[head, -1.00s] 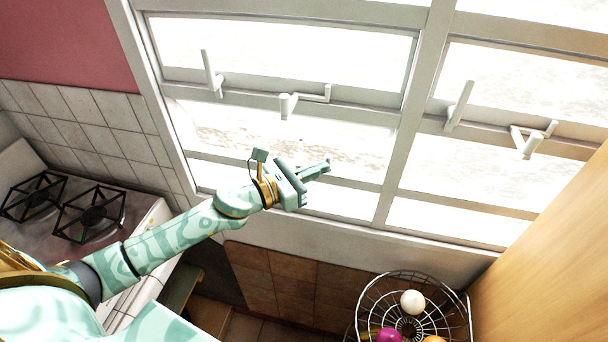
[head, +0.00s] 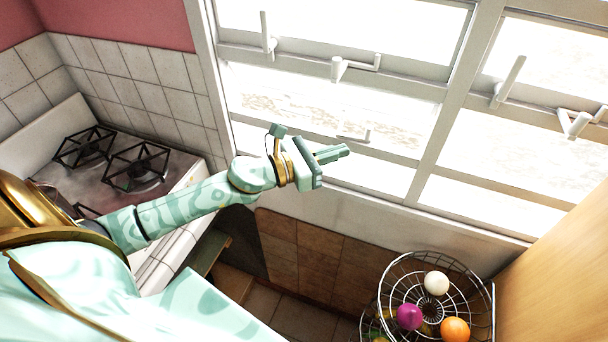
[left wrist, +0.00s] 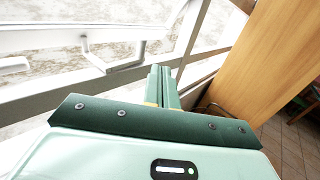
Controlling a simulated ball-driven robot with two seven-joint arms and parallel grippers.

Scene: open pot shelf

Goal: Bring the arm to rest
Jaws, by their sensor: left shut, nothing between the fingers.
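My left arm reaches in from the left in the head view, patterned in pale and darker green with gold bands. Its left gripper (head: 334,153) is in front of the window, with its fingers together and nothing between them. In the left wrist view the two green fingers (left wrist: 162,86) lie side by side, closed and empty, pointing toward the window and wooden panel. My right gripper is not in view.
A window (head: 330,110) with white handles fills the back. A stove (head: 120,175) stands at left. A wire basket (head: 384,290) holding a white, a magenta and an orange ball stands lower right beside a wooden panel (head: 560,260). Open floor shows between.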

